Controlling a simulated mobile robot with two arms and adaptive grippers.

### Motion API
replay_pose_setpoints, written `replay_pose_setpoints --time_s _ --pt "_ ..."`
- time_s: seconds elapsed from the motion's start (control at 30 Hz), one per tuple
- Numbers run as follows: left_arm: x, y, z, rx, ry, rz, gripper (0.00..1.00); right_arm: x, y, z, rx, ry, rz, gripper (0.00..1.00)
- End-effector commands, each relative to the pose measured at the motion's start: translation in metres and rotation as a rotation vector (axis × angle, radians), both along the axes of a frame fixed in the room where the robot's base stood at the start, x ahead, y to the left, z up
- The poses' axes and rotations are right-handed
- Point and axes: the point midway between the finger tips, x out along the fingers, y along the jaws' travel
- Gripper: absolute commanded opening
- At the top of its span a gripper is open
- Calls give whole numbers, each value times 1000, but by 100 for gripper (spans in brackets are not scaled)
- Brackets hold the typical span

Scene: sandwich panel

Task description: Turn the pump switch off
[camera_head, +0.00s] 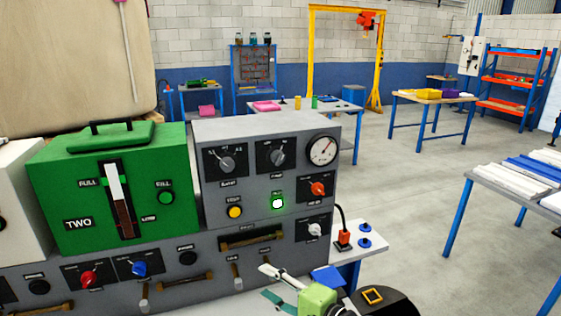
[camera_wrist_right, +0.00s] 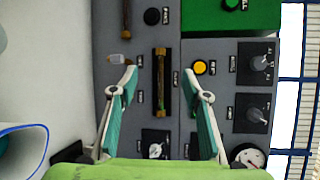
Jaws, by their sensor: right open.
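The grey control panel (camera_head: 212,208) carries several knobs and buttons. Its labels are too small to read, so I cannot tell which control is the pump switch. A red knob (camera_head: 317,189) sits below the gauge, with a pale rotary knob (camera_head: 314,229) under it. The pale knob also shows in the wrist view (camera_wrist_right: 155,150). A green button (camera_head: 278,203) is lit, beside a yellow button (camera_head: 235,212). My right gripper (camera_head: 268,281) is open and empty in front of the lower panel. In the wrist view its fingers (camera_wrist_right: 160,76) frame a brass handle (camera_wrist_right: 161,104). My left gripper is out of view.
A green unit (camera_head: 73,188) with a vertical slider stands left of the panel. Small toggles (camera_head: 237,277) hang along the lower face. A white table (camera_head: 355,254) with a red plug stands right of the panel. Workbenches stand farther back, with open floor between.

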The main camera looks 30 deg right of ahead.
Motion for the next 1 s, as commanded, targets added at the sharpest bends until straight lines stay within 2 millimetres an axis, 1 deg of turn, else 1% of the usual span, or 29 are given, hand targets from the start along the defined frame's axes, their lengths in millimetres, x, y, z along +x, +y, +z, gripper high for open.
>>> replay_pose_setpoints --time_s 0.03,0.07,0.1,0.2,0.3,0.4,0.47,0.57,0.67,1.0 --pt "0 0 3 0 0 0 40 14 -26 39 160 -68 -56 43" --pt "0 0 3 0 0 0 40 19 -40 59 262 -105 -85 43" --pt "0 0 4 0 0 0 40 25 -59 85 392 -154 -116 43" --pt "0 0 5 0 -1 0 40 31 -100 135 655 -257 -165 43" --pt "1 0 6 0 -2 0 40 31 -127 165 819 -327 -184 43" --pt "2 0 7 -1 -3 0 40 31 -140 178 897 -359 -190 43" --pt "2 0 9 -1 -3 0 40 34 -142 182 912 -364 -191 43" --pt "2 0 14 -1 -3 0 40 42 -142 187 913 -366 -191 43" --pt "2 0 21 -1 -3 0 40 57 -143 194 910 -366 -190 43" --pt "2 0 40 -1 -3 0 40 116 -144 213 906 -366 -190 43"
